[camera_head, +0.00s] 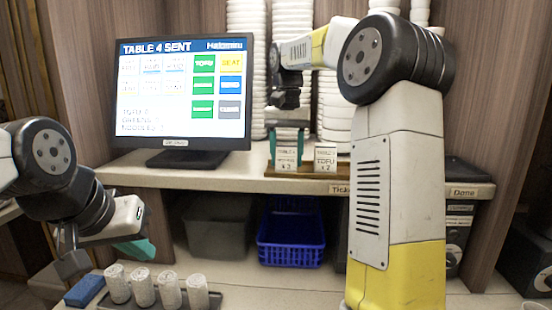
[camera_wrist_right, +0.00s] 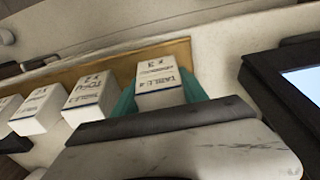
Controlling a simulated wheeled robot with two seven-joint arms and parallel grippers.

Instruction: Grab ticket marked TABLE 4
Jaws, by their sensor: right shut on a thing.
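My right gripper (camera_head: 286,148) is shut on a small white ticket block (camera_head: 286,158) at the wooden ticket rail. In the right wrist view the ticket (camera_wrist_right: 158,76) sits between the teal fingers of my right gripper (camera_wrist_right: 160,93). Its print is upside down there and reads TABLE with a blurred number, and x 3. Another ticket, marked TOFU x 2 (camera_head: 325,158), stands beside it and also shows in the wrist view (camera_wrist_right: 89,98). My left gripper (camera_head: 105,254) hangs at the lower left, apart from the tickets; its jaw gap is unclear.
A monitor (camera_head: 184,92) reading TABLE 4 SENT stands left of the rail (camera_head: 305,173). White bowl stacks stand behind. A blue basket (camera_head: 291,240) is under the shelf. White rolls on a tray (camera_head: 236,301) and a blue block (camera_head: 84,291) lie near my left gripper.

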